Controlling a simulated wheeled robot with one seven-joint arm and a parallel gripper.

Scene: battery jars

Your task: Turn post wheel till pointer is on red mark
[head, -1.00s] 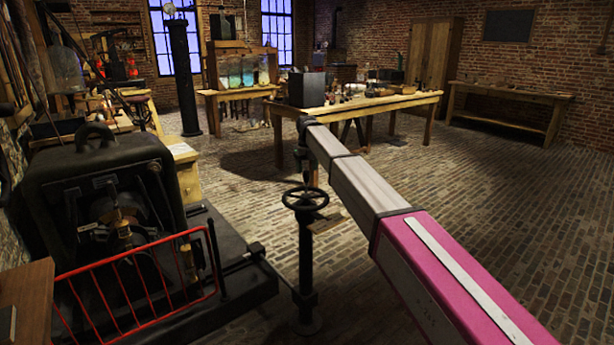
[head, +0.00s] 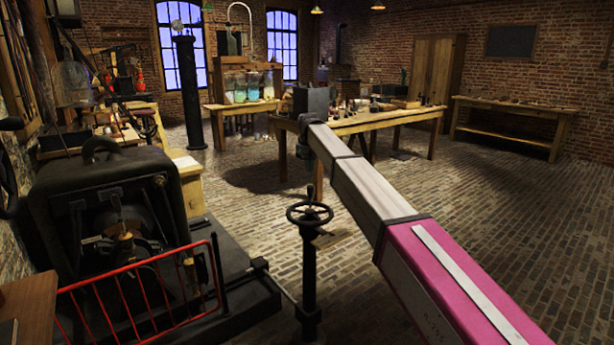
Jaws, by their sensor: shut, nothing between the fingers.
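The post wheel (head: 310,213) is a dark spoked handwheel lying flat on top of a dark upright post (head: 309,268), in the middle of the head view. A small pale plate (head: 325,240) sits just below its right side. I cannot make out the pointer or the red mark. My arm reaches in from the lower right and its end hangs down above the wheel.
A black machine (head: 105,215) behind a red railing (head: 140,295) stands close on the left. A wooden table (head: 385,118) with a dark box and small items stands behind the wheel. A side bench (head: 510,108) is at the right wall. Brick floor is clear on the right.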

